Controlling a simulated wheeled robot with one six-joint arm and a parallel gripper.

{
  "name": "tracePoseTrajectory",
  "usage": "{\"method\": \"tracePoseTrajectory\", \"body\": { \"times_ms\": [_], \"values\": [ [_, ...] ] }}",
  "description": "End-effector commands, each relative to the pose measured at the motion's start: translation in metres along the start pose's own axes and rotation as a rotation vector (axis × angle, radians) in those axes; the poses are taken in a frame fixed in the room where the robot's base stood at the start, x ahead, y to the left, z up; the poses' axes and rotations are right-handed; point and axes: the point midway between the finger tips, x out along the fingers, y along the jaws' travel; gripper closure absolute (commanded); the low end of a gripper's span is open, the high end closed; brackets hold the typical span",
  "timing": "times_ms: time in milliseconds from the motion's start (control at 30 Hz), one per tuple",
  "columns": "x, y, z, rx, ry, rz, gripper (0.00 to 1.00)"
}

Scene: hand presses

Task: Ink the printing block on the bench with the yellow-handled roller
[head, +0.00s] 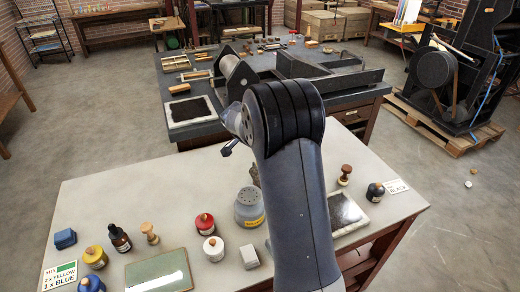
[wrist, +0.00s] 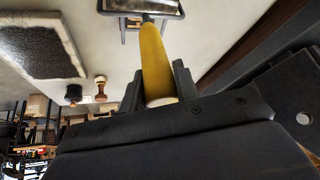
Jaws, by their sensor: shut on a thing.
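In the wrist view my gripper (wrist: 160,80) is shut on the yellow handle (wrist: 155,60) of the roller. The handle runs up the picture to the roller's dark head (wrist: 148,15), which is cut off by the top edge. The head seems clear of the slabs. In the head view my arm hides the gripper and roller. A dark, pale-edged slab (head: 348,212) lies on the near bench right of my arm; it also shows in the wrist view (wrist: 38,42). A pale-framed dark panel (head: 190,111) lies on the far bench. I cannot tell which is the printing block.
The near bench (head: 180,200) holds a stamp (head: 345,175), a navy-lidded jar (head: 375,192), red-topped (head: 205,224) and yellow (head: 95,257) jars, a bottle (head: 119,238) and a green plate (head: 159,273). A hand press (head: 310,75) stands on the far bench.

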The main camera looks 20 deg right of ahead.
Motion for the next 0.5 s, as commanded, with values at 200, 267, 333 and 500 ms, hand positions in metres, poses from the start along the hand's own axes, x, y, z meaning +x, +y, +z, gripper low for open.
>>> {"method": "tracePoseTrajectory", "body": {
  "times_ms": [200,267,333,500],
  "values": [
    [0.0014,-0.0003,0.0005,0.0,0.001,-0.001,0.91],
    [0.0019,-0.0002,0.0008,0.0,0.001,-0.001,0.91],
    [0.0025,-0.0002,0.0012,0.0,0.001,-0.001,0.91],
    [0.004,-0.0002,0.0021,0.0,0.001,-0.001,0.91]
  ]
}}
